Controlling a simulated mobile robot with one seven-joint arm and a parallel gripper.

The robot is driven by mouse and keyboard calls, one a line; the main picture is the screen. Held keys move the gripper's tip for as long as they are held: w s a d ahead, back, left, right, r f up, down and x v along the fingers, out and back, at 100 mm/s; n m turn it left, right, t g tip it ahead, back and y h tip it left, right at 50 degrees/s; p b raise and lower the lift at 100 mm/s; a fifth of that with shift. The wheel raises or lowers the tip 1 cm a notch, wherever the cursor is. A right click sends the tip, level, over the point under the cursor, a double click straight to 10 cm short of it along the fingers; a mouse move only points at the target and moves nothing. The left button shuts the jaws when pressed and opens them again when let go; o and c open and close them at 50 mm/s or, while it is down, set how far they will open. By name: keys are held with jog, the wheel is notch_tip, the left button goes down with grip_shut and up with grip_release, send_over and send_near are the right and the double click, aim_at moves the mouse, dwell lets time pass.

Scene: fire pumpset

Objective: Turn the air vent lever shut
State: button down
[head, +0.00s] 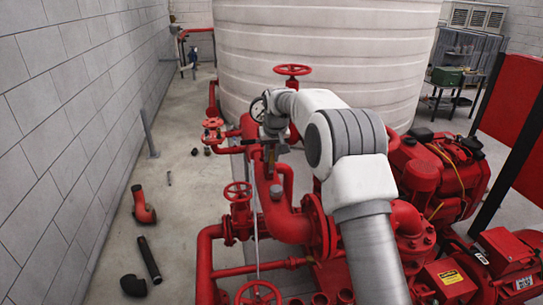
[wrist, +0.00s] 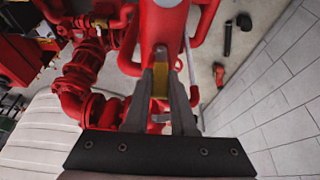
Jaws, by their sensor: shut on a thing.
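In the wrist view, a small yellow piece (wrist: 160,82), which looks like the air vent lever, sits between the two dark fingers of my gripper (wrist: 166,72). The fingers are shut on it, in front of a large red pipe (wrist: 162,25). The vent's body is mostly hidden by the fingers, so I cannot tell the lever's exact angle.
Red handwheels stand near the gripper, one at the left (head: 213,124) and one below (head: 238,191). A large white tank (head: 330,50) is behind. Loose pipe pieces, including a black pipe (head: 149,259), lie on the floor by the grey block wall (head: 70,120).

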jog(key=shift+a, duration=0.15)
jog(key=a+h, duration=0.1)
jog(key=a+t+h+b, duration=0.1)
jog(key=h, duration=0.1)
jog(key=a+f+n+h, duration=0.1)
jog(key=h, duration=0.1)
jog(key=shift+s+b, duration=0.3)
jog(key=shift+s, duration=0.05)
jog(key=h, duration=0.1)
jog(key=a+f+t+h+b, duration=0.1)
jog(key=shift+s+a+n+h, duration=0.1)
jog(key=shift+a+n+h, duration=0.1)
jog(key=shift+n+h, duration=0.1)
jog(key=shift+s+a+f+n+t+h+b, duration=0.1)
jog(key=shift+a+f+n+t+h+b, duration=0.15)
jog(key=shift+f+h+b, duration=0.25)
jog(key=shift+s+a+f+n+t+h+b, duration=0.15)
jog(key=shift+a+f+h+b, duration=0.1)
jog(key=shift+h+b, duration=0.45)
jog(key=f+t+h+b, duration=0.1)
jog(key=b, duration=0.1)
jog(key=a+f+n+h+b, duration=0.1)
jog(key=h+b, duration=0.1)
jog(key=shift+f+t+h, duration=0.15)
jog(key=shift+t+h, duration=0.15)
jog(key=shift+t, duration=0.1)
jog(key=f+n+t+h+b, duration=0.1)
jog(key=h+b, duration=0.1)
jog(key=b, duration=0.1)
jog(key=shift+b, duration=0.3)
